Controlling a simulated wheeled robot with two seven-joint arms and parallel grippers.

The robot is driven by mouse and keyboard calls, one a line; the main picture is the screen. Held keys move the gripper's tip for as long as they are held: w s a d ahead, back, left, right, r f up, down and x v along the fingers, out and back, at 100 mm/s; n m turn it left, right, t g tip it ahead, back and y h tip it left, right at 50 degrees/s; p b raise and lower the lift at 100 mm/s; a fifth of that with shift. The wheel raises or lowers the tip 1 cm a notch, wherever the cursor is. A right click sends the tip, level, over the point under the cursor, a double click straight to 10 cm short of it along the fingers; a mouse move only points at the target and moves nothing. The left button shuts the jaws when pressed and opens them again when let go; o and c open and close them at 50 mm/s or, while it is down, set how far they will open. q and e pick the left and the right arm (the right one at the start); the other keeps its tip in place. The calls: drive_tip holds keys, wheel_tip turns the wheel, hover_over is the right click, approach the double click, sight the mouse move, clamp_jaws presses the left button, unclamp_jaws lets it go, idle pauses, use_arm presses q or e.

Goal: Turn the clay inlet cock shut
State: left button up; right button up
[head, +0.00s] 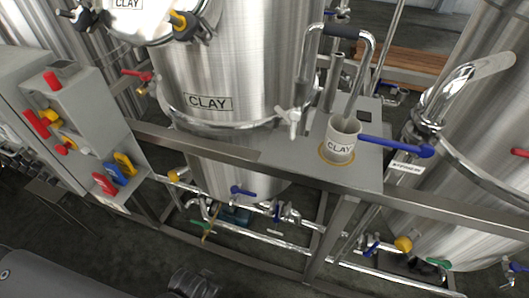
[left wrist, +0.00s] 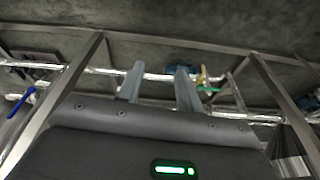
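The steel clay tank (head: 228,70) bears a CLAY label at the back centre of the head view. Below it, pipes carry a blue-lever cock (head: 243,191), another blue-handled cock (head: 279,212) and a green-handled cock (head: 200,224). A red-lever cock (head: 137,75) is left of the tank. I cannot tell which is the clay inlet cock. In the left wrist view, my left gripper (left wrist: 159,67) is open, its fingers apart and pointing towards the pipes, with nothing visibly held. The green handle (left wrist: 207,89) shows right of the fingers. My right gripper is not in view.
A steel frame rail (head: 250,160) runs across in front of the pipes, with upright legs below. A control box (head: 80,125) stands left. A CLAY cup (head: 341,140) sits on the shelf beside a long blue lever (head: 397,146). Another tank (head: 480,140) stands right.

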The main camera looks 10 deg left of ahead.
use_arm(q)
drive_tip(key=w+r+t, duration=0.2)
drive_tip(key=w+r, duration=0.1)
drive_tip(key=r, duration=0.5)
drive_tip(key=w+r+t, duration=0.1)
drive_tip(key=w+r, duration=0.3)
drive_tip(key=r, duration=0.3)
drive_tip(key=m+t+h, duration=0.5)
drive_tip(key=t+h, duration=0.3)
drive_tip(key=h, duration=0.3)
approach(293, 129)
drive_tip(key=p+x, duration=0.2)
drive_tip(key=x, duration=0.4)
drive_tip(key=shift+w+r, duration=0.1)
drive_tip(key=shift+w, duration=0.35)
drive_tip(key=shift+x, duration=0.8)
drive_tip(key=shift+c, duration=0.2)
clamp_jaws()
